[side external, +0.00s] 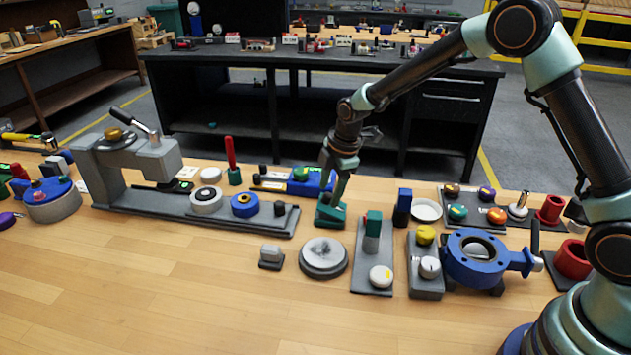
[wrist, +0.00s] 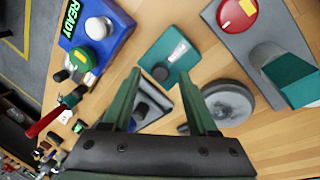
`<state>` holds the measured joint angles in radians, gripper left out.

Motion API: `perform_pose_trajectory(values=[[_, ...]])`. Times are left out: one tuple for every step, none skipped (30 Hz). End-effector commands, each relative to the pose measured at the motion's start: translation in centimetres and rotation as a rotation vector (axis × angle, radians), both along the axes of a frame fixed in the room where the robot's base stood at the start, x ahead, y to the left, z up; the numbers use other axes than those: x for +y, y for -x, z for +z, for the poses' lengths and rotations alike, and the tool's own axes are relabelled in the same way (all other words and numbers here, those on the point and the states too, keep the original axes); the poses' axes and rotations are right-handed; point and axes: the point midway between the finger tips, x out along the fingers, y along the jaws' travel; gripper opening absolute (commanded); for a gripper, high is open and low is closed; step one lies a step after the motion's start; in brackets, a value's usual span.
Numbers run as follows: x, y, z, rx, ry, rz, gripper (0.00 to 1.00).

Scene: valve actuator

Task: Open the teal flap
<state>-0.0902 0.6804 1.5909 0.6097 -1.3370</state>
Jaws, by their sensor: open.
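A teal piece that looks like the flap (wrist: 176,50) shows in the wrist view as a panel with a pale label and a dark round knob at its near edge. In the side view the teal piece (side external: 331,212) sits low on the bench, directly under my gripper. I cannot tell whether the flap is shut or partly raised. My gripper (wrist: 163,98) is open, its two green fingers apart, pointing at the near side of the panel. A small grey part with a dark knob (wrist: 148,106) shows between the fingers. Fingertip contact is hidden in the side view.
A blue box with a READY display (wrist: 98,30) stands on the far side. A grey round disc (wrist: 232,104) lies on the near side. A grey plate bears a teal block (wrist: 285,72) and a button. Bare bench is free at the front left.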

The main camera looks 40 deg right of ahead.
Motion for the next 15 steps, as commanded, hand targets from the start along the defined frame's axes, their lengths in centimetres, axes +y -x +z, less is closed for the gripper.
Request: perform_pose_trajectory(values=[[0.0,0.1,0.9,-0.005,0.000,0.000,0.59],[0.0,0.3,1.4,-0.005,0.000,0.000,0.59],[0.0,0.4,2.2,-0.005,0.000,0.000,0.59],[-0.1,0.6,2.8,-0.006,-0.001,0.000,0.59],[-0.1,0.8,3.4,-0.006,0.000,0.000,0.59],[-0.1,1.0,4.3,-0.006,0.000,0.000,0.59],[-0.1,1.1,4.9,-0.007,-0.001,0.000,0.59],[-0.1,1.3,5.5,-0.006,0.000,0.000,0.59],[-0.2,1.5,6.2,-0.006,0.000,-0.001,0.59],[-0.2,1.7,6.8,-0.005,-0.001,-0.001,0.59],[-0.2,1.8,7.3,-0.006,0.000,-0.001,0.59],[-0.2,2.0,7.9,-0.004,-0.001,-0.001,0.59],[-0.2,2.2,8.3,-0.004,-0.001,-0.001,0.59],[-0.2,2.2,8.7,-0.004,-0.001,-0.001,0.59],[-0.3,2.4,9.2,-0.003,0.000,-0.001,0.59]])
